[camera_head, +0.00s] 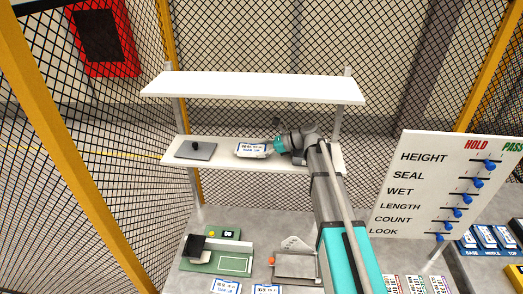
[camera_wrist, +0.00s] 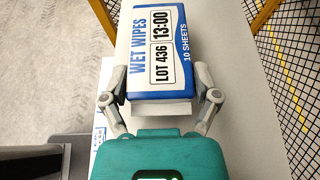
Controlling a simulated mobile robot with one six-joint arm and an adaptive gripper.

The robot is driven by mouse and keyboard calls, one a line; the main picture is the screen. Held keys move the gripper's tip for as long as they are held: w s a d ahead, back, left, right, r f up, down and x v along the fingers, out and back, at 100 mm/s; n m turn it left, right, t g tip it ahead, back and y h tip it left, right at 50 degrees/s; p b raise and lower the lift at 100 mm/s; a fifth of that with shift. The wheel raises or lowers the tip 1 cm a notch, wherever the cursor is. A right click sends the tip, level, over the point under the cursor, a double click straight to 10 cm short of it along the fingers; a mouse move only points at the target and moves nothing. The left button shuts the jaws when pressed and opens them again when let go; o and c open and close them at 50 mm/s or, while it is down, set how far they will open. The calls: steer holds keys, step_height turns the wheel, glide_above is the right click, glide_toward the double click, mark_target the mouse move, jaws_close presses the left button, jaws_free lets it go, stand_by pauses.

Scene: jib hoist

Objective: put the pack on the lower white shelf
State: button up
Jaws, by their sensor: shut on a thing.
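The pack (camera_head: 252,148) is a white and blue wet wipes pack. Its label reads LOT 436, 13:00 and 10 SHEETS in the wrist view (camera_wrist: 155,45). My gripper (camera_wrist: 162,96) is shut on the pack's near end, one finger on each side. In the head view my gripper (camera_head: 272,147) reaches in from the right and holds the pack label up, at the lower white shelf (camera_head: 222,158). The pack is over the middle of this shelf. I cannot tell whether it touches the surface.
A dark grey plate (camera_head: 195,149) lies on the lower shelf's left end. The upper white shelf (camera_head: 250,88) is close above. Below, the table holds a green board (camera_head: 215,262), a grey scale-like tray (camera_head: 296,266) and more packs (camera_head: 226,286). A sign with blue sliders (camera_head: 440,185) stands right.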

steer(key=shift+f+b, duration=0.4)
steer(key=shift+f, duration=0.15)
steer(key=o, duration=1.1)
steer(key=shift+r, duration=0.15)
steer(key=shift+r+p, duration=0.6)
steer(key=shift+p, duration=0.15)
steer(key=p+v, duration=0.4)
steer(key=v, duration=0.8)
steer(key=shift+s+f, duration=0.1)
